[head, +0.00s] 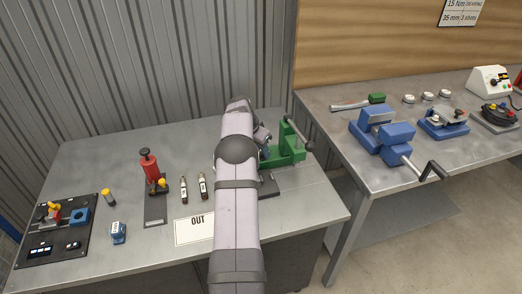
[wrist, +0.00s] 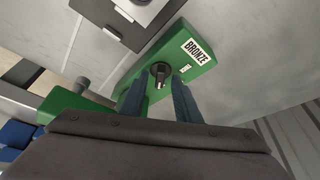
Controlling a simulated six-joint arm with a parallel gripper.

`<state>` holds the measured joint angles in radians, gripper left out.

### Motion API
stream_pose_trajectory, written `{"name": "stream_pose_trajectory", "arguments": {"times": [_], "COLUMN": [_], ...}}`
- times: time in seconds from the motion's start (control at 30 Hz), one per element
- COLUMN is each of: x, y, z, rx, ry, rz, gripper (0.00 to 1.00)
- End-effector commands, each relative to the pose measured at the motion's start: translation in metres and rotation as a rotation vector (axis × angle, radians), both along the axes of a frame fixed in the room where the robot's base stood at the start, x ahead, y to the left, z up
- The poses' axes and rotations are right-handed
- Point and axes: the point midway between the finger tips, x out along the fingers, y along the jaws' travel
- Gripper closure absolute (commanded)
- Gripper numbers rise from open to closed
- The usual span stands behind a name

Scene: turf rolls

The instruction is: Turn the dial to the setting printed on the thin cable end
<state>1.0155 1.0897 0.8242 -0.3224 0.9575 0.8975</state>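Two small cable-end-like pieces, a left one (head: 183,190) and a right one (head: 203,186), stand on the left bench in the head view. Their print is too small to read, and I cannot tell which is thinner. A green device (head: 291,150) stands to their right, partly behind my arm. In the wrist view the green body (wrist: 190,62) carries a BRONZE label and a small dark knob (wrist: 160,70). My gripper (wrist: 158,80) is open, its fingertips either side of the knob with gaps showing. I cannot tell whether this knob is the dial. My arm hides the gripper in the head view.
The right bench holds a blue vise (head: 383,135), a black round device (head: 497,115) and a white meter box (head: 490,82).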

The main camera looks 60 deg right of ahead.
Motion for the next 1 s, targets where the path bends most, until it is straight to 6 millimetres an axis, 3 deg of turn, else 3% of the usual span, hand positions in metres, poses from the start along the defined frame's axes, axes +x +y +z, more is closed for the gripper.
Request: {"name": "stream_pose_trajectory", "arguments": {"times": [0.37,0.8,1.0], "x": [0.001,0.005,0.005], "y": [0.002,0.022,0.027], "z": [0.005,0.055,0.067], "rx": [-0.001,-0.002,0.000], "ry": [0.000,-0.001,0.000], "rz": [0.002,0.002,0.001], "gripper": [0.70,0.70,0.70]}}
